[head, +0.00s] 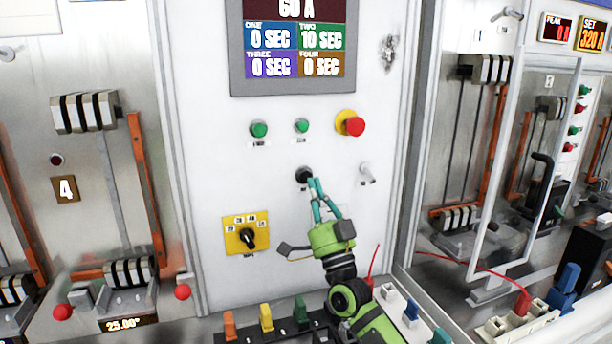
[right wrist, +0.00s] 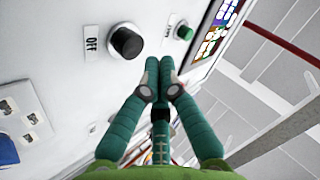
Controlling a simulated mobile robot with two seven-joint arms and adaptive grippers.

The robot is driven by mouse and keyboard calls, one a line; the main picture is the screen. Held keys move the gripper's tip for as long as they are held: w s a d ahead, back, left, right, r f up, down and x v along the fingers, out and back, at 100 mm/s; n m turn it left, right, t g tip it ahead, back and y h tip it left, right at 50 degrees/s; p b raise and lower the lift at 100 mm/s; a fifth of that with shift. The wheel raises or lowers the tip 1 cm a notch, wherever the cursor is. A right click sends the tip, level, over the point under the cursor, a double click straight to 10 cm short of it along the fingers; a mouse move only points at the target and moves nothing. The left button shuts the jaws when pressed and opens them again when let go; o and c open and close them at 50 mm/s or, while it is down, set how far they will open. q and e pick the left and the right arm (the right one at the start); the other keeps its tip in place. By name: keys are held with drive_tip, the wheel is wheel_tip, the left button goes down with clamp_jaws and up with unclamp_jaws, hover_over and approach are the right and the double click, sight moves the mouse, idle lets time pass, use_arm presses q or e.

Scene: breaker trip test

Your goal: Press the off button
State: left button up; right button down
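The off button is a round black button (head: 303,175) on the white panel, below the green buttons. In the right wrist view the black button (right wrist: 127,41) has an "OFF" label (right wrist: 92,42) beside it. My right gripper (head: 315,181) is at the panel with its fingertips just right of and slightly below the button. In the right wrist view the teal fingers of my right gripper (right wrist: 160,64) are together at the tips with nothing between them. They appear beside the button; I cannot tell if they touch the panel. My left gripper is in neither view.
A red emergency button on a yellow base (head: 354,125), two green buttons (head: 259,129), a metal toggle (head: 366,172) and a yellow rotary switch (head: 246,234) share the panel. A display (head: 293,45) sits above. Coloured plugs (head: 266,317) stand below.

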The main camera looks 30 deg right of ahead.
drive_tip(key=s+p, duration=0.1)
drive_tip(key=s, duration=0.1)
drive_tip(key=s+a, duration=0.1)
drive_tip(key=s, duration=0.1)
drive_tip(key=shift+r+p, duration=0.1)
drive_tip(key=shift+p, duration=0.25)
idle(0.6)
